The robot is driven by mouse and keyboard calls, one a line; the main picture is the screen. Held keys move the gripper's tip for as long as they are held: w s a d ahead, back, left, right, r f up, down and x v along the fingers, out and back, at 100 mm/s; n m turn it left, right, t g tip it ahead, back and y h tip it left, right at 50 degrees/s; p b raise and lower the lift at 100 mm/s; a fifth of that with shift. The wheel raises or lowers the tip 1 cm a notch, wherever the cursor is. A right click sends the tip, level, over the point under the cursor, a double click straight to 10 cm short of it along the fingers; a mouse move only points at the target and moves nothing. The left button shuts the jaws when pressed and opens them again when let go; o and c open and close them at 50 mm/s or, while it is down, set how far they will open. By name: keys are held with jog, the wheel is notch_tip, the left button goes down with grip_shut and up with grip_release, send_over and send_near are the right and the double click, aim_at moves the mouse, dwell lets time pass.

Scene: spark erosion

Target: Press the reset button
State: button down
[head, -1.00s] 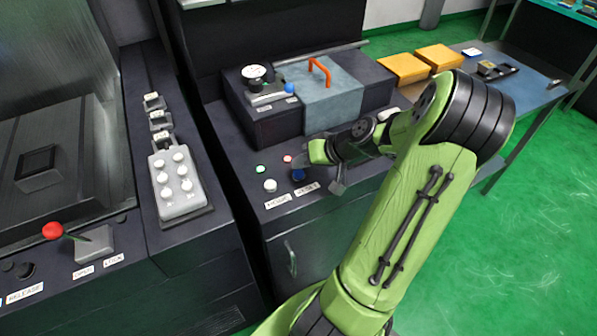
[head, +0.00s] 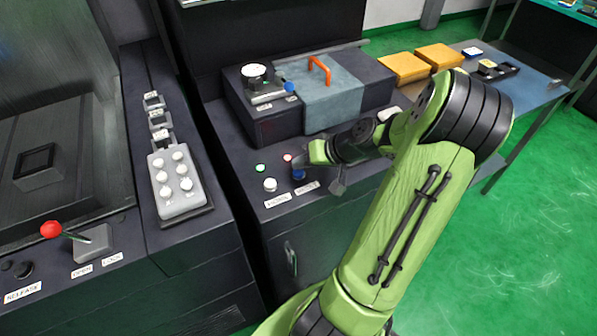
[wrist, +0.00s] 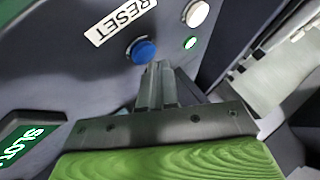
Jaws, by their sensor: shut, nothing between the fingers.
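The blue button (head: 298,176) sits on the dark front panel of the middle bench. In the wrist view the blue button (wrist: 143,50) is domed with a dark collar, beside a white label reading RESET (wrist: 121,20). My gripper (head: 301,165) is over the panel right by the blue button, with its fingers partly lost against the dark surface. In the wrist view my gripper (wrist: 159,68) is shut and empty, its tips overlapping the button's lower right edge. I cannot tell whether they touch it.
A white button (head: 270,184) and a lit green lamp (head: 260,168) are left of the blue button. A red lamp (head: 287,158) is just behind it.

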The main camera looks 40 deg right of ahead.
aim_at(302, 172)
jog(key=shift+f+b, duration=0.35)
jog(key=shift+f, duration=0.25)
dwell(0.6)
jog(key=shift+r+p, duration=0.8)
jog(key=shift+r, duration=0.1)
jog(key=shift+r, duration=0.1)
notch_tip(302, 172, up, 5)
jog(key=p, duration=0.4)
dwell(0.9)
